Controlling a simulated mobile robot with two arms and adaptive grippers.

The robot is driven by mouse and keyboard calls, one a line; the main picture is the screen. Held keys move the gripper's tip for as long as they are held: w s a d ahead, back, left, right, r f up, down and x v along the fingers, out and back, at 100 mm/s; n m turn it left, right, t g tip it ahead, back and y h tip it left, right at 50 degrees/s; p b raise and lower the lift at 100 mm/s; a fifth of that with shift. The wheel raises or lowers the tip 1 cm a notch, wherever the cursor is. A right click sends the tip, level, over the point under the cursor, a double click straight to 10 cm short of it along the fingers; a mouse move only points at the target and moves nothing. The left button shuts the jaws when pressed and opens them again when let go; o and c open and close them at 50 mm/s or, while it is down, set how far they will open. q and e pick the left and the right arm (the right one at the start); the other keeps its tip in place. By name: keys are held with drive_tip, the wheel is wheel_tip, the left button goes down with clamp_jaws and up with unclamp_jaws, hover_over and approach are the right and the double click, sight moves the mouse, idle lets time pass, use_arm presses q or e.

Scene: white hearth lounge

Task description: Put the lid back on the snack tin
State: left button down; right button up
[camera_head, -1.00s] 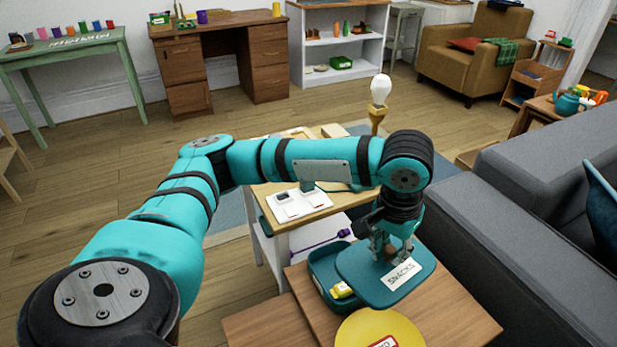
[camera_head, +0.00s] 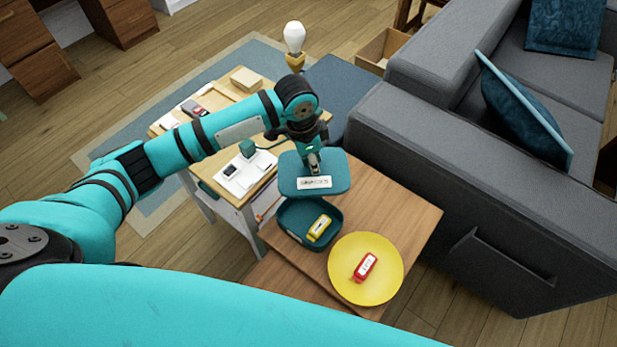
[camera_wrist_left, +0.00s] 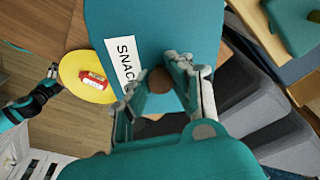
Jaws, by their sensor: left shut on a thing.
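The teal lid (camera_head: 342,180) has a white "SNACKS" label and a round brown knob (camera_wrist_left: 159,80). My left gripper (camera_head: 313,170) is shut on the knob. The lid is apart from the tin and held above its far side. The open teal snack tin (camera_head: 290,236) stands on the wooden table, with a yellow packet (camera_head: 319,228) inside. In the left wrist view the lid (camera_wrist_left: 150,30) fills the middle and hides the tin. My right gripper (camera_wrist_left: 53,72) seems to be at that view's left edge, too small to read.
A yellow plate (camera_head: 345,285) with a red packet (camera_head: 366,267) lies beside the tin. A light side table (camera_head: 245,205) with devices stands to the left. A grey sofa (camera_head: 450,200) is close on the right. Bare table top (camera_head: 400,215) lies between tin and sofa.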

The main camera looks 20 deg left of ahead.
sight(309, 190)
use_arm(q)
drive_tip(key=s+f+m+p, duration=0.1)
drive_tip(key=f+m+p, duration=0.1)
drive_tip(key=s+f+m+p, duration=0.2)
drive_tip(key=m+p, duration=0.1)
drive_tip(key=s+d+f+m+g+p, duration=0.1)
drive_tip(key=s+f+m+p, duration=0.1)
drive_tip(key=m, duration=0.1)
drive_tip(key=shift+s+p, duration=0.1)
drive_tip(key=shift+p, duration=0.25)
use_arm(e)
drive_tip(key=s+d+r, duration=0.1)
drive_tip(key=s+r, duration=0.5)
drive_tip(key=s, duration=0.1)
use_arm(q)
drive_tip(key=shift+s+d+f, duration=0.1)
drive_tip(key=shift+s+f, duration=0.1)
drive_tip(key=shift+m, duration=0.3)
drive_tip(key=shift+f+b, duration=3)
drive_tip(key=shift+f, duration=0.25)
use_arm(e)
wheel_tip(309, 190, down, 6)
drive_tip(key=shift+s+d+f, duration=0.15)
drive_tip(key=shift+d, duration=0.1)
use_arm(q)
drive_tip(key=shift+p, duration=0.45)
use_arm(e)
drive_tip(key=shift+r, duration=0.45)
use_arm(q)
drive_tip(key=shift+f, duration=0.15)
